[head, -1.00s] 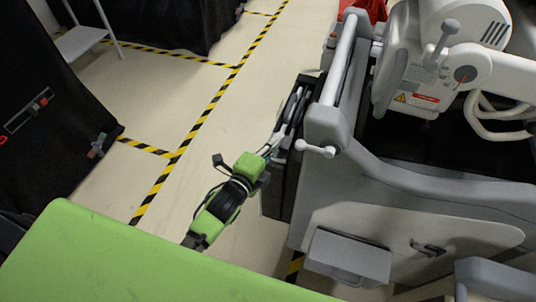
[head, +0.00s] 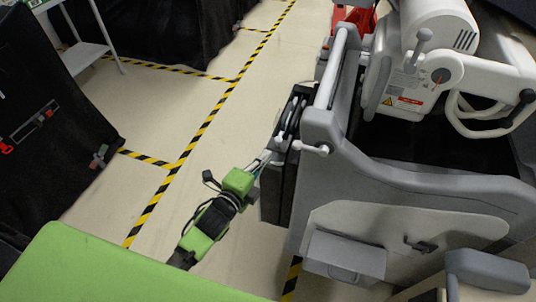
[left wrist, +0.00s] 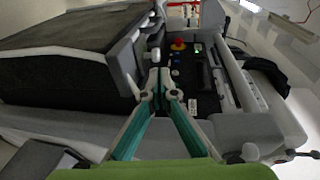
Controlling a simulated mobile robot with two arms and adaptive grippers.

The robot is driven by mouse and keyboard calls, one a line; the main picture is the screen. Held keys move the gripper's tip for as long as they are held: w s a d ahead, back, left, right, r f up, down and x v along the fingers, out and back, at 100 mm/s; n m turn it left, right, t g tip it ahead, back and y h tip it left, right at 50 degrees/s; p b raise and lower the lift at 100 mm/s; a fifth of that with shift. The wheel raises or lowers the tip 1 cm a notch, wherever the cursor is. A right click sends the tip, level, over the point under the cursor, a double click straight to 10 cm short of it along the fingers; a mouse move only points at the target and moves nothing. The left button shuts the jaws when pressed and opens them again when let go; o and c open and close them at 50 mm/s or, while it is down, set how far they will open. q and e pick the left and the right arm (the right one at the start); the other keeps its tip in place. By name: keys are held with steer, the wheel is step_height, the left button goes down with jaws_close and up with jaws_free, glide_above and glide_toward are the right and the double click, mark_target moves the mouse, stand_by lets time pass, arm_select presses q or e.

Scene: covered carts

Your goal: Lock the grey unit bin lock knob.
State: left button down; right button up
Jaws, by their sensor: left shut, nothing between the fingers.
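The grey unit (head: 400,180) fills the right side of the head view. A pale lever with a ball end (head: 311,148) sticks out of its near left corner; a pale lever with a ball also shows at the lower right in the left wrist view (left wrist: 250,153). A dark latch (head: 420,245) sits on the unit's light side panel. I cannot tell for sure which is the bin lock knob. My left gripper (head: 264,158) is shut and empty, left of the pale lever and apart from it, beside the unit's dark end panel (head: 272,190). Its teal fingers show in the left wrist view (left wrist: 163,78). My right gripper is out of view.
A grey rail (head: 333,70) runs along the unit's left edge. A red emergency button (left wrist: 178,44) and small controls lie beyond my fingertips in the left wrist view. Black-covered carts (head: 50,130) stand at left. The taped floor between is clear.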

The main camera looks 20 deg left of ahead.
arm_select(q)
steer(key=f+v, duration=0.1)
steer(key=v, duration=0.6)
steer(key=shift+s+a+r+b, duration=0.25)
steer(key=shift+r+b, duration=0.15)
steer(key=shift+r, duration=0.05)
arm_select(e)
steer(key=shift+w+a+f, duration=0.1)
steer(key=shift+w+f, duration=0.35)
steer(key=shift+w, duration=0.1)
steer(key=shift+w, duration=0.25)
